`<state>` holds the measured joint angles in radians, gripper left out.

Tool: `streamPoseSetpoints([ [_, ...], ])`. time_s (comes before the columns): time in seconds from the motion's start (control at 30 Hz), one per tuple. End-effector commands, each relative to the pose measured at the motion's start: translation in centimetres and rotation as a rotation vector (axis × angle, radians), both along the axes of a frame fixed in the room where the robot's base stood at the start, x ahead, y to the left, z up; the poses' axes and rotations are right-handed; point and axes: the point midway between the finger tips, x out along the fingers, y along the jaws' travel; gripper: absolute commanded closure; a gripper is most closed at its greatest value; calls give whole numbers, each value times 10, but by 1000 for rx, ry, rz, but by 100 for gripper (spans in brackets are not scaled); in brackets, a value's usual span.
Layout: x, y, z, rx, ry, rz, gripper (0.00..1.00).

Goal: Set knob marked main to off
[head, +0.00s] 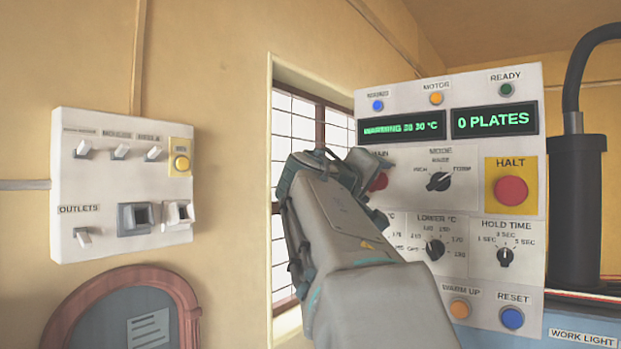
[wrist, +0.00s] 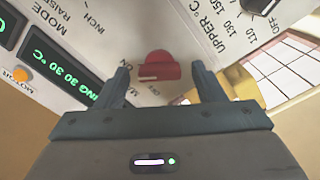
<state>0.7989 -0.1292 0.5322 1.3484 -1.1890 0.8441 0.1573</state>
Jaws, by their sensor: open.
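The main knob is a red knob (head: 379,181) at the upper left of the white press panel (head: 400,100). My gripper partly covers it in the head view. In the wrist view the red knob (wrist: 158,66) shows whole, with a pale line across its lower side. My gripper (wrist: 160,70) is open, one finger to each side of the knob, with visible gaps. No finger appears to touch it. In the head view my gripper (head: 367,187) is close to the panel. The label by the knob is partly hidden, so I cannot surely read its setting.
The mode knob (head: 438,181) and lower-temperature knob (head: 434,249) sit near my gripper. A red halt button (head: 510,189) is further right. A switch box (head: 125,185) hangs on the left wall, with free space before it. A barred window (head: 297,150) lies behind my arm.

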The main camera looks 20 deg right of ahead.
Motion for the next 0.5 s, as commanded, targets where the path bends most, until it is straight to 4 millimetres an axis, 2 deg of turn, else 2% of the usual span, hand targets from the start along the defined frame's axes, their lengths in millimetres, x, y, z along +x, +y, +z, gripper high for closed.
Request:
streamPoseSetpoints([
  [0.27, 1, -1, 0, 0, 0, 0, 37],
  [0.4, 0, -1, 0, 0, 0, 0, 76],
  [0.43, 1, -1, 0, 0, 0, 0, 82],
  [0.5, 1, -1, 0, 0, 0, 0, 82],
])
